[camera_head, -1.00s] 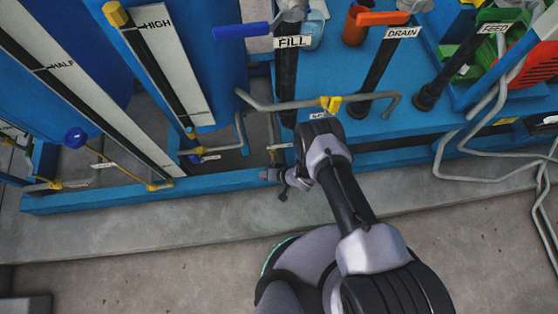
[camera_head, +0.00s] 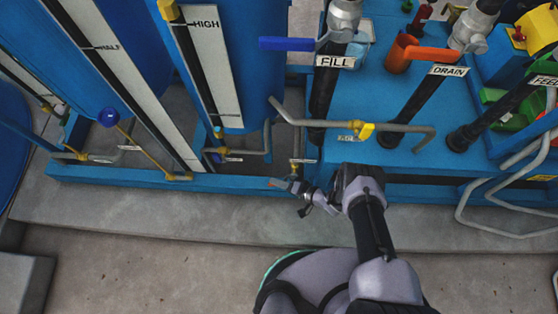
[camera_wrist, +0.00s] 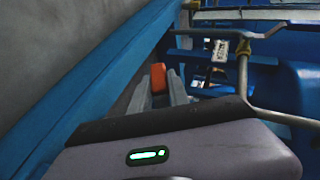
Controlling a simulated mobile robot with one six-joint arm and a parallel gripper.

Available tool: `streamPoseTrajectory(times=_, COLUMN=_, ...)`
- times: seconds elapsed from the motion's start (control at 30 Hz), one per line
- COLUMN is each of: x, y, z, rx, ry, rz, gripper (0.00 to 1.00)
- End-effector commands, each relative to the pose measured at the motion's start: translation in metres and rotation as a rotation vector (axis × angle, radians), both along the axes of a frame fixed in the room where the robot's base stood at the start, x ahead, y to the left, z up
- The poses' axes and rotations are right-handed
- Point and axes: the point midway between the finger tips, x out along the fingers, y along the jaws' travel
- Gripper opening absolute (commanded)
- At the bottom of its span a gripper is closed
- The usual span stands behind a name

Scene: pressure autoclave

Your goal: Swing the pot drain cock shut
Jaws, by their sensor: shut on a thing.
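My gripper (camera_head: 286,186) is low at the front edge of the blue frame, just left of a thin vertical drain pipe (camera_head: 296,150). In the wrist view its two grey fingers (camera_wrist: 168,88) are shut on a small orange-red handle (camera_wrist: 158,76), which appears to be the pot drain cock's lever. Only the handle's end shows between the fingers. The cock's body and its joint to the pipe cannot be made out. A small pale label (camera_wrist: 220,50) and pipework (camera_wrist: 243,75) show to the right of the fingers.
The blue frame rail (camera_head: 130,177) runs along the front, with bare concrete before it. A bent grey pipe with a yellow handle (camera_head: 367,131) is above my wrist. FILL has a blue lever (camera_head: 287,43), DRAIN an orange one (camera_head: 428,53).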

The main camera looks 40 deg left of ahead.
Motion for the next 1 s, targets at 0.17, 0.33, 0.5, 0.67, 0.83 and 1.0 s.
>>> streamPoseTrajectory(times=0.17, x=0.0015, y=0.0013, z=0.0027, rx=0.007, ry=-0.005, rz=0.003, gripper=0.00)
streamPoseTrajectory(times=0.33, x=0.0017, y=0.0015, z=0.0030, rx=0.007, ry=-0.005, rz=0.003, gripper=0.00)
streamPoseTrajectory(times=0.5, x=0.0014, y=0.0011, z=0.0024, rx=0.006, ry=-0.004, rz=0.002, gripper=0.44)
streamPoseTrajectory(times=0.67, x=0.0010, y=0.0009, z=0.0017, rx=0.004, ry=-0.003, rz=0.001, gripper=0.44)
streamPoseTrajectory(times=0.83, x=0.0007, y=0.0007, z=0.0012, rx=0.003, ry=-0.002, rz=0.001, gripper=0.44)
streamPoseTrajectory(times=1.0, x=0.0024, y=-0.0071, z=0.0065, rx=0.002, ry=-0.002, rz=-0.002, gripper=0.44)
